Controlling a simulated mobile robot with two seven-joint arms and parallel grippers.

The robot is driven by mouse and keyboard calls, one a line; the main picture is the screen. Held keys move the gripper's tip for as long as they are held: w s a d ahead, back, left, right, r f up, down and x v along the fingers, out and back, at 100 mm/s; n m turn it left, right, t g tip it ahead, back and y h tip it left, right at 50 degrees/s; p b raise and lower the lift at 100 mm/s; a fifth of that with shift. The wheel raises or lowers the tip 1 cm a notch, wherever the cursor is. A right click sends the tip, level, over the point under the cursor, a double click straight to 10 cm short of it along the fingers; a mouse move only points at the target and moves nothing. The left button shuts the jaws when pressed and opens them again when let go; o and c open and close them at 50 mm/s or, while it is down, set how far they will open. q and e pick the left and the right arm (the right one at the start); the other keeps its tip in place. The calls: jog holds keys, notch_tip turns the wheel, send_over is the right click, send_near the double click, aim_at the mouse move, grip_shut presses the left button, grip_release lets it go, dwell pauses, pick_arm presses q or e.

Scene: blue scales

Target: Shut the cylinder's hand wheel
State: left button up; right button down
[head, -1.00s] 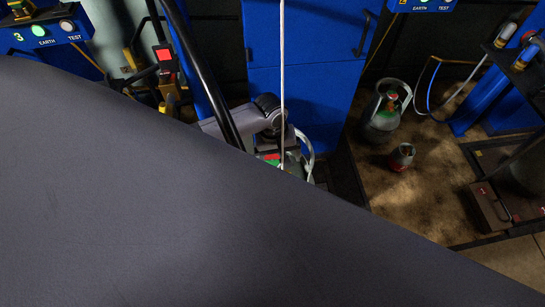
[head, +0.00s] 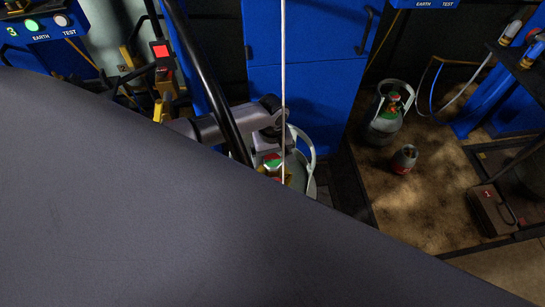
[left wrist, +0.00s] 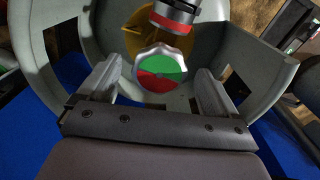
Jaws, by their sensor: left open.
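The hand wheel is a scalloped silver knob with a green and red face; it shows in the left wrist view (left wrist: 162,68) and, small, in the head view (head: 272,160). It sits inside the pale grey collar of the cylinder (left wrist: 262,88), which shows partly in the head view (head: 308,150). My left gripper (left wrist: 158,72) is open, with one finger on each side of the wheel and a visible gap to each. In the head view, my left gripper (head: 265,150) is over the cylinder's top. The cylinder's lower body is hidden. My right gripper is not in view.
A blue cabinet (head: 310,70) stands behind the cylinder. A larger gas cylinder (head: 382,125) and a small one (head: 404,159) stand on the brown floor to the right, near a dark box (head: 492,210). A large dark surface covers the head view's lower left. A pale cable hangs in front.

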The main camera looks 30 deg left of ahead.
pick_arm(q)
jog(key=c, duration=1)
jog(key=shift+c, duration=0.2)
